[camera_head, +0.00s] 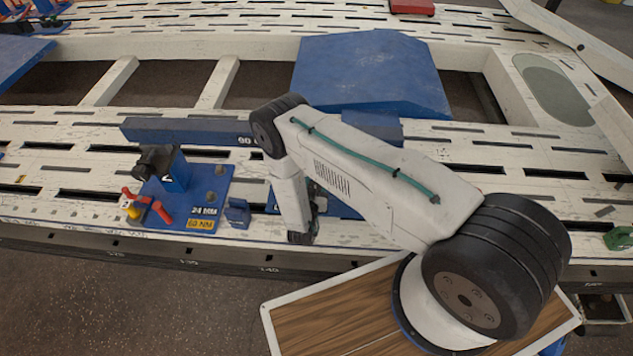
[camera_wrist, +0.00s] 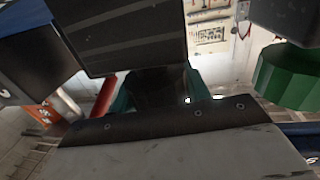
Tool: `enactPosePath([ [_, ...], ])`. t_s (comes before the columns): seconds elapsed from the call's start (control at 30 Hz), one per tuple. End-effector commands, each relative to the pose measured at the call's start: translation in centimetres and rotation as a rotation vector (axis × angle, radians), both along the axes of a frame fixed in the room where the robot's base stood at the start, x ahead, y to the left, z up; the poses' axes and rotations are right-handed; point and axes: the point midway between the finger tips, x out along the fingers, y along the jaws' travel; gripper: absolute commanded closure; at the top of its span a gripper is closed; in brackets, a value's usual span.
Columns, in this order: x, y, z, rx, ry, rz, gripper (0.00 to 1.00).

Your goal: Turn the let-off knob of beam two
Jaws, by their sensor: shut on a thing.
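My gripper (camera_wrist: 160,90) is low over the bench, on a station with a blue base plate (camera_head: 345,207). In the head view my own arm hides most of the gripper and that station. In the wrist view the teal fingers stand on either side of a dark knob-like part (camera_wrist: 158,84), and the gripper is shut on it. Its shape and any mark on it are too dark to read.
A green ribbed part (camera_wrist: 288,76) is close on the right in the wrist view, and a red cylinder (camera_wrist: 104,96) is on the left. A big blue cover (camera_head: 370,72) lies farther back.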

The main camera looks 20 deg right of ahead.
Motion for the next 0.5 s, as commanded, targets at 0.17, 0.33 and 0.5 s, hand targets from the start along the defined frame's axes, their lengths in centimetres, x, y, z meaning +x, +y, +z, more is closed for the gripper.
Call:
enactPosePath([
  [0.17, -0.03, -0.04, -0.03, 0.0, 0.001, 0.026, 0.76],
  [0.33, 0.02, 0.03, -0.03, -0.001, 0.002, 0.102, 0.76],
  [0.5, 0.11, 0.13, -0.04, 0.0, 0.002, 0.227, 0.76],
])
